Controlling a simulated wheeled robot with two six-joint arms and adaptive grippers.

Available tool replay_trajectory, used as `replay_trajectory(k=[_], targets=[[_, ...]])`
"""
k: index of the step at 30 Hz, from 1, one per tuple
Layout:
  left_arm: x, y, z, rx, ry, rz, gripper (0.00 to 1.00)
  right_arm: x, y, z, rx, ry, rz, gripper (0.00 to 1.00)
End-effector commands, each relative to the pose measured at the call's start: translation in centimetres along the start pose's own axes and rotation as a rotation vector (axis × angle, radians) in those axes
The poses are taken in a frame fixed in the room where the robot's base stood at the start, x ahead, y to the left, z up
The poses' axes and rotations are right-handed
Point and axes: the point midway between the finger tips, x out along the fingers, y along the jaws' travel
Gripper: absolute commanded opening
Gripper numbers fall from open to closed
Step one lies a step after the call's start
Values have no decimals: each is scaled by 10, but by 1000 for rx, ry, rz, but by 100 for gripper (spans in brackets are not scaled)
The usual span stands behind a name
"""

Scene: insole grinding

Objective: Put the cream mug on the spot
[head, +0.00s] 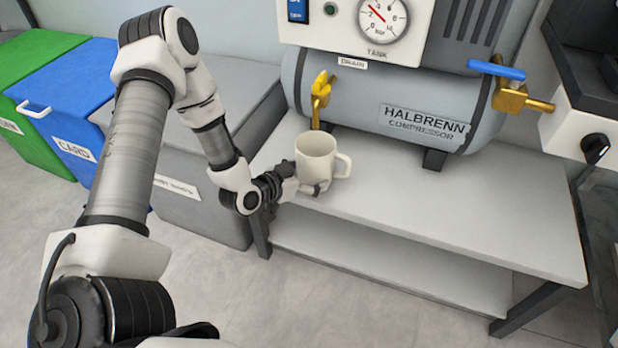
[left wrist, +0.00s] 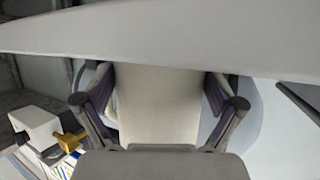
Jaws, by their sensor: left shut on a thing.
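The cream mug (head: 317,158) is upright at the left end of the white bench top (head: 450,205), its handle pointing right. My left gripper (head: 304,188) comes in from the left, low on the mug, and is shut on it. In the left wrist view the mug (left wrist: 157,105) fills the space between the two fingers (left wrist: 158,108). I cannot tell whether the mug's base touches the bench. The spot is not seen in either view. My right gripper is not in view.
A grey compressor tank (head: 400,105) stands behind the mug, with a yellow drain valve (head: 320,90) close above it and a blue-handled valve (head: 497,70) at right. Blue (head: 75,110) and green (head: 30,75) bins stand left. The bench's front right is clear.

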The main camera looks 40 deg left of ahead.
Motion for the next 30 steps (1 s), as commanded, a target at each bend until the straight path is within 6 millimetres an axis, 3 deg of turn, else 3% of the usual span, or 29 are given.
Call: replay_trajectory(k=[5, 6, 7, 19, 23, 30], targets=[[0, 0, 2, 0, 0, 0, 56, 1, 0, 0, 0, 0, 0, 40], [1, 0, 3, 0, -1, 0, 97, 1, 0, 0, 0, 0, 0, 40], [0, 0, 2, 0, 0, 0, 100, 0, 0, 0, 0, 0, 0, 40], [-5, -1, -3, -2, -1, -1, 100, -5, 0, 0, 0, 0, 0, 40], [-30, -1, -6, -8, -2, -3, 100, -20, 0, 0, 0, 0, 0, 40], [-93, -1, -8, -10, -2, -4, 100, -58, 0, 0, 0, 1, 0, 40]])
